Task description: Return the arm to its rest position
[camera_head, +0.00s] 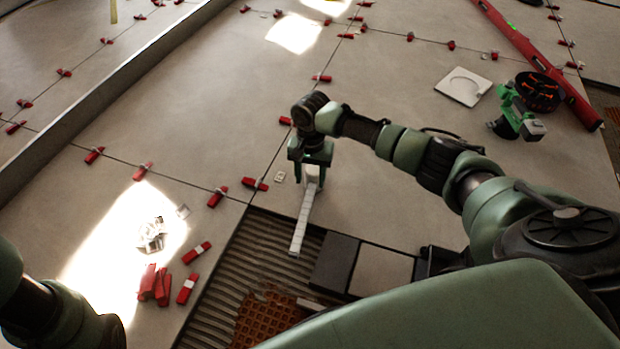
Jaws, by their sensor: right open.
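My right arm comes in from the right, and its gripper (310,176) points down over the tile floor near the edge of the ribbed bed. The gripper is open. A narrow pale segmented strip (301,222) runs from between or just behind its fingers toward the ribbed bed; I cannot tell whether they touch. Part of my left arm (50,312) shows at the lower left, with its gripper out of view. Red wedges (255,184) sit along the tile seams.
Loose red wedges (188,288) and small clear clips (151,235) lie at the lower left. The ribbed bed (246,255) is beside dark and pale tiles (382,271). A red level (535,60), a green tool (515,115) and a square plate (463,86) lie at the upper right.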

